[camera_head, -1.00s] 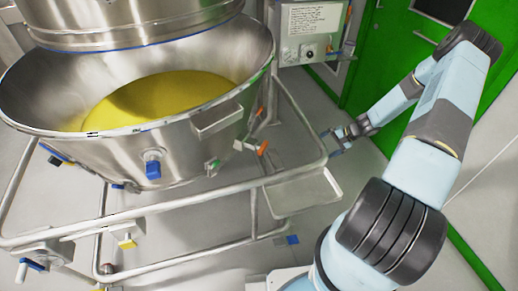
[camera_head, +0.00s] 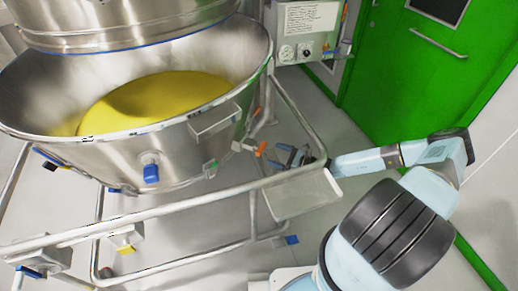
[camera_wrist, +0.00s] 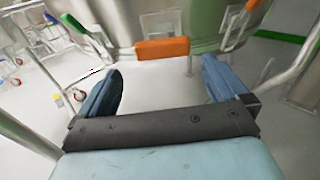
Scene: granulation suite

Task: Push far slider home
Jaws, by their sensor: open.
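The bowl (camera_head: 170,150) is a large steel vessel holding yellow powder. On its outer wall are small coloured-ended fittings: an orange-ended one (camera_head: 261,148) farther along to the right, a green-ended one (camera_head: 210,167) and a blue-ended one (camera_head: 151,173) nearer. I cannot tell for sure which is the far slider. My gripper (camera_head: 290,155) is open just right of the orange end. In the wrist view the orange bar (camera_wrist: 162,48) lies ahead, between the lines of my spread blue fingers (camera_wrist: 160,70); they look apart from it. A green end (camera_wrist: 73,22) shows at upper left.
A steel tube frame (camera_head: 180,207) runs around the bowl, with a rail close to my gripper and wrist. A flat steel tray (camera_head: 303,195) hangs below my gripper. A control box (camera_head: 308,35) and a green door (camera_head: 405,75) stand behind.

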